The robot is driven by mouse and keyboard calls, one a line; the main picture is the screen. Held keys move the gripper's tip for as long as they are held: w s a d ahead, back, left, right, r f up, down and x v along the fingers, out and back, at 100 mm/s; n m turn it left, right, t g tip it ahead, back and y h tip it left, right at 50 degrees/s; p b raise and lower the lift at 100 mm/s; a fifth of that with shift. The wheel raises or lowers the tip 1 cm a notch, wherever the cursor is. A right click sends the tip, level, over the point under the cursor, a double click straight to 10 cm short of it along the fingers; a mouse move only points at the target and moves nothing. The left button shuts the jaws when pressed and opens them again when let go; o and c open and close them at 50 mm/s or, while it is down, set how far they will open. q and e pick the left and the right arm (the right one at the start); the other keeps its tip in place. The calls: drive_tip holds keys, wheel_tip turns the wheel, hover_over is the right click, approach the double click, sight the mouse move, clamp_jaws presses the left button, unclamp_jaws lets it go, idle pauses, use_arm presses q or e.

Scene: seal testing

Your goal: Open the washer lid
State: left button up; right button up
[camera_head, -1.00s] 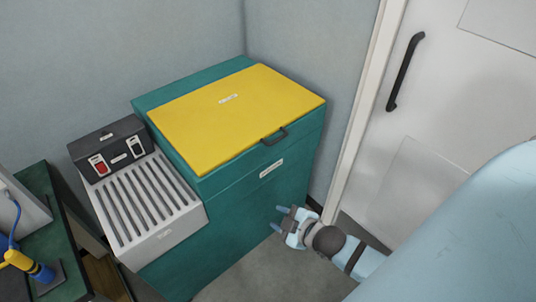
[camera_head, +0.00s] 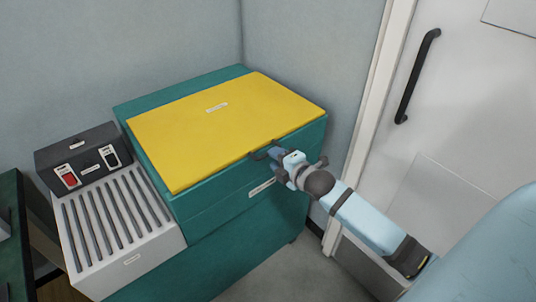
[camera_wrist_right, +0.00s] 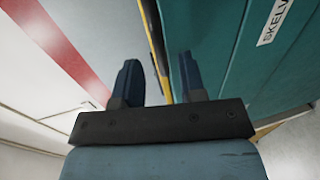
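The washer is a dark green box (camera_head: 240,235) with a flat yellow lid (camera_head: 225,125), which lies closed on top. A dark handle (camera_head: 262,154) sits at the lid's front edge, partly hidden by my right gripper. My right gripper (camera_head: 276,154) is at this handle, its fingers pointing toward the lid. In the right wrist view its two dark fingers (camera_wrist_right: 160,82) stand apart, with the yellow lid edge (camera_wrist_right: 155,35) running between and beyond them. The handle is not clear there, so I cannot tell whether the fingers touch it. My left gripper is out of view.
A grey slatted unit (camera_head: 120,230) with a dark switch box (camera_head: 78,158) stands left of the washer. A wall (camera_head: 110,50) is close behind. A white door (camera_head: 470,110) with a black handle (camera_head: 415,75) is at the right. Some floor (camera_head: 285,270) shows in front.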

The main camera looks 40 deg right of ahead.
drive_tip(key=shift+x, duration=2.05)
clamp_jaws()
